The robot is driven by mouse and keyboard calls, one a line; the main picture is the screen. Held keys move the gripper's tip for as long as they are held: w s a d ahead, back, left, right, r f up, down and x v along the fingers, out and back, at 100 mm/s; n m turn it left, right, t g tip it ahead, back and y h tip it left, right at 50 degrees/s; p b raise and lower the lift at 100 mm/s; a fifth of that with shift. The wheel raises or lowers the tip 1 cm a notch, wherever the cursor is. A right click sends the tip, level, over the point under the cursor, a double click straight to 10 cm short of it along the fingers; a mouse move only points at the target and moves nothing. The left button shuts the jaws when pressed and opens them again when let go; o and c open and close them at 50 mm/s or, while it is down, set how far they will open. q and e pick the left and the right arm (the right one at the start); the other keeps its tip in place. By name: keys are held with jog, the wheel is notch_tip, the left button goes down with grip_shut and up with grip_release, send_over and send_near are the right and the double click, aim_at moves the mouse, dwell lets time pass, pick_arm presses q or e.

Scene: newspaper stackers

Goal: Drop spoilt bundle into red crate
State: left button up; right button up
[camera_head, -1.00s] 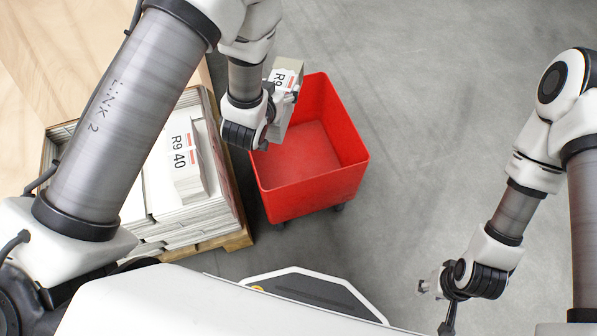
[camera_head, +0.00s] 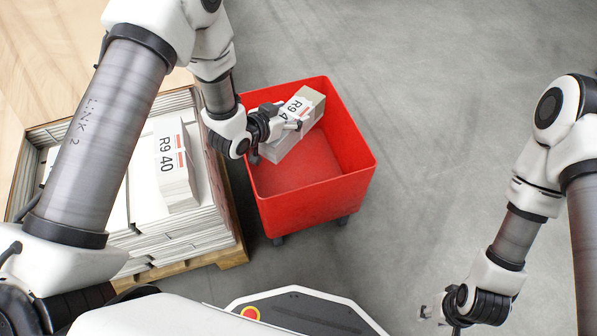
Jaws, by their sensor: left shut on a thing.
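The red crate (camera_head: 318,199) stands on the floor at the middle of the head view, open at the top, on dark castors. My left gripper (camera_head: 291,122) is shut on a newspaper bundle (camera_head: 308,104) with a label reading "R9 4", its last part covered by the gripper. The bundle is tilted and shows over the crate's opening, near its far left side. I cannot tell how far it is above the crate floor. My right gripper (camera_head: 430,313) is at the lower right, away from the crate, and its fingers are too small to read.
A wooden pallet (camera_head: 228,258) left of the crate bears stacked newspapers, with a bundle labelled "R9 40" (camera_head: 172,166) on top. Grey floor (camera_head: 460,90) lies free to the right of the crate.

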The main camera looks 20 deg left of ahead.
pick_arm(q)
jog(key=shift+f+b, duration=0.3)
jog(key=shift+f, duration=0.3)
pick_arm(e)
jog(key=shift+f, duration=0.6)
pick_arm(q)
jog(key=shift+r, duration=0.1)
jog(key=o, duration=1.9)
jog(key=shift+s, duration=0.1)
jog(key=v, duration=1.1)
jog(key=shift+s+a, duration=0.2)
jog(key=shift+s, duration=0.15)
jog(key=shift+s, duration=0.1)
pick_arm(e)
jog(key=shift+s, duration=0.15)
